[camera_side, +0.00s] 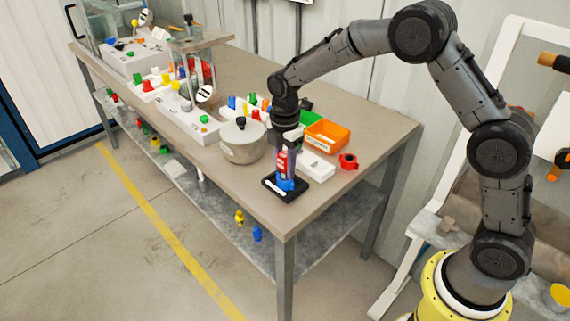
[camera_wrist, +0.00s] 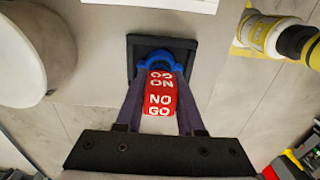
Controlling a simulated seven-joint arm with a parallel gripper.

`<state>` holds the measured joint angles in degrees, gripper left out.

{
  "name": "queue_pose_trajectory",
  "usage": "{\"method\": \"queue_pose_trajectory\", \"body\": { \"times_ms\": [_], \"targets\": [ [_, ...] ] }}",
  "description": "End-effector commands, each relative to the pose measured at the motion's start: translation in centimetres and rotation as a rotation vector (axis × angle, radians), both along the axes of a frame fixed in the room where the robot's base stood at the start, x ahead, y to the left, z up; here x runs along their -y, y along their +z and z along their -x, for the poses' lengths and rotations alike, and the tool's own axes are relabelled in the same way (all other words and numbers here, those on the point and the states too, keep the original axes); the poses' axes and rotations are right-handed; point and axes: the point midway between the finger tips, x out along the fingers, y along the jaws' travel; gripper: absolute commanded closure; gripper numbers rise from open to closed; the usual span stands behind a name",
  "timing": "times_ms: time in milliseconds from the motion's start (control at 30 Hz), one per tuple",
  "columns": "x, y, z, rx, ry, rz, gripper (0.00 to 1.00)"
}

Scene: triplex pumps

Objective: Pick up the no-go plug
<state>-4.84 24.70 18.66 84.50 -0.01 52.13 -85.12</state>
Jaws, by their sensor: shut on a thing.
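The no-go plug (camera_side: 282,163) is a red block with white "NO GO" lettering and a blue part at its lower end. In the wrist view the plug (camera_wrist: 160,98) sits upright between my two fingers. My gripper (camera_wrist: 160,78) is shut on it, a finger on each side; in the side view my gripper (camera_side: 287,152) points straight down over it. The blue end is at a black square stand (camera_side: 270,182) near the table's front corner, which also shows in the wrist view (camera_wrist: 186,48). I cannot tell whether the blue end still touches the stand.
A round grey pot (camera_side: 243,143) stands left of my gripper. A white block (camera_side: 317,169), a red ring-like part (camera_side: 348,161) and an orange bin (camera_side: 327,135) are close on the right and behind. The table (camera_side: 240,180) is clear in front of the pot.

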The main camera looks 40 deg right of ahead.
Motion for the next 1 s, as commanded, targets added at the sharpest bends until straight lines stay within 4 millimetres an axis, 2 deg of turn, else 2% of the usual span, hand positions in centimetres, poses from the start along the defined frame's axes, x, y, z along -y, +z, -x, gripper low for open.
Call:
{"method": "queue_pose_trajectory", "body": {
  "times_ms": [267, 400, 567, 700, 800, 1000],
  "targets": [
    [0.0, 1.3, -0.1, 0.004, 0.000, 0.000, 1.00],
    [0.0, 3.3, -0.1, 0.005, 0.000, 0.000, 1.00],
    [0.2, 6.4, 2.6, 0.006, 0.000, -0.001, 1.00],
    [0.4, 9.6, 5.3, 0.007, 0.000, -0.001, 1.00],
    [0.7, 10.4, 7.8, 0.002, 0.000, 0.000, 1.00],
    [1.0, 12.0, 11.4, 0.003, 0.000, 0.000, 1.00]
  ]
}}
